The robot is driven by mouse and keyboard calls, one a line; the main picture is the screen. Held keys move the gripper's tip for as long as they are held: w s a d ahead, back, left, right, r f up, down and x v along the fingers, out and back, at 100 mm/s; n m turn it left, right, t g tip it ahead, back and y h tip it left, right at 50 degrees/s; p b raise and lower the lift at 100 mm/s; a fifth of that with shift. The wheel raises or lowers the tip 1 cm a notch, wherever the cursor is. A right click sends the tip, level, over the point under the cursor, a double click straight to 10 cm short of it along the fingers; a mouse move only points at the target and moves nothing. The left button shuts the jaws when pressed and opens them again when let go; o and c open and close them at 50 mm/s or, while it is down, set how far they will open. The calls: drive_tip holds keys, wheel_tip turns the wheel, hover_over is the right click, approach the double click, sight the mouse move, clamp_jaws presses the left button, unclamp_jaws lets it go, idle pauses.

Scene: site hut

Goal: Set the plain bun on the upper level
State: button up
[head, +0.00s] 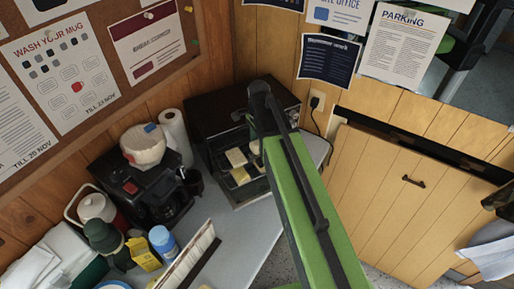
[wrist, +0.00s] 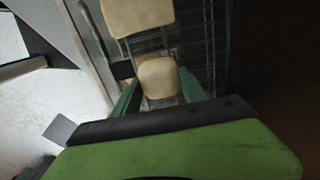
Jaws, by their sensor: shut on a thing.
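My gripper (wrist: 158,82) shows in the wrist view with its two green fingers on either side of a pale, rounded bun (wrist: 158,74), shut on it. The bun is over or at a dark wire rack (wrist: 190,45); I cannot tell whether it touches the rack. A second pale bread piece (wrist: 138,14) lies just beyond it. In the head view, the black oven (head: 215,105) stands open in the corner, with several pale bread pieces (head: 236,157) in its front. My green arm reaches into it and hides the gripper. The separate levels are hard to make out.
Left of the oven stand a black coffee machine (head: 150,190), a paper roll (head: 176,135) and dark mugs. Bottles and a yellow carton (head: 143,254) crowd the counter's left.

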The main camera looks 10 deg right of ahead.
sight(258, 142)
drive_tip(key=shift+f, duration=0.1)
drive_tip(key=o, duration=1.1)
wheel_tip(258, 142, up, 13)
drive_tip(key=p, duration=1.2)
drive_tip(key=s+n, duration=1.1)
drive_tip(key=n, duration=0.4)
drive_tip(key=f+b, duration=0.2)
drive_tip(key=f, duration=0.1)
drive_tip(key=f+b, duration=0.6)
drive_tip(key=shift+w+a, duration=0.2)
drive_tip(key=shift+a, duration=0.15)
